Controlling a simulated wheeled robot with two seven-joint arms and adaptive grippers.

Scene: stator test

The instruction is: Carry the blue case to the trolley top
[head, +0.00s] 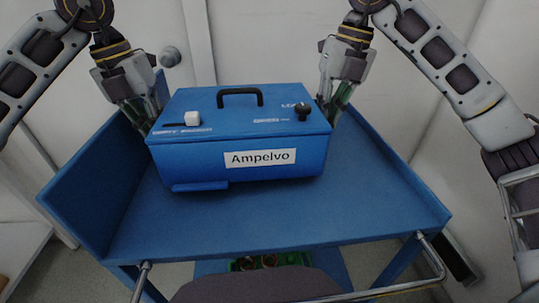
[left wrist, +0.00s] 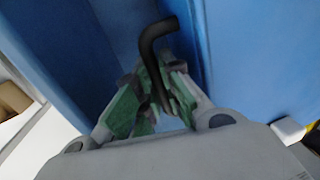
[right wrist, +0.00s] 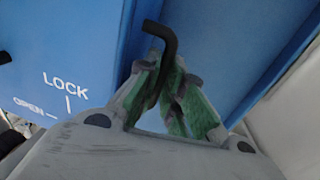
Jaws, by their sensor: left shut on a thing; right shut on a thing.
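The blue case (head: 190,158), labelled "Ampelvo", is over the blue trolley top (head: 300,215), toward its back. It looks level. I cannot tell whether its underside touches the trolley top. My left gripper (head: 150,118) is at the case's left side, shut on a black side handle (left wrist: 155,35). My right gripper (head: 335,108) is at the case's right side, shut on the other black side handle (right wrist: 157,32). The fingertips are partly hidden behind the case in the head view. The case's top carries a black handle, a white slider and a black knob.
A metal push bar (head: 405,290) is at the near edge, and a green item (head: 270,262) sits on a lower level. Pale walls stand behind.

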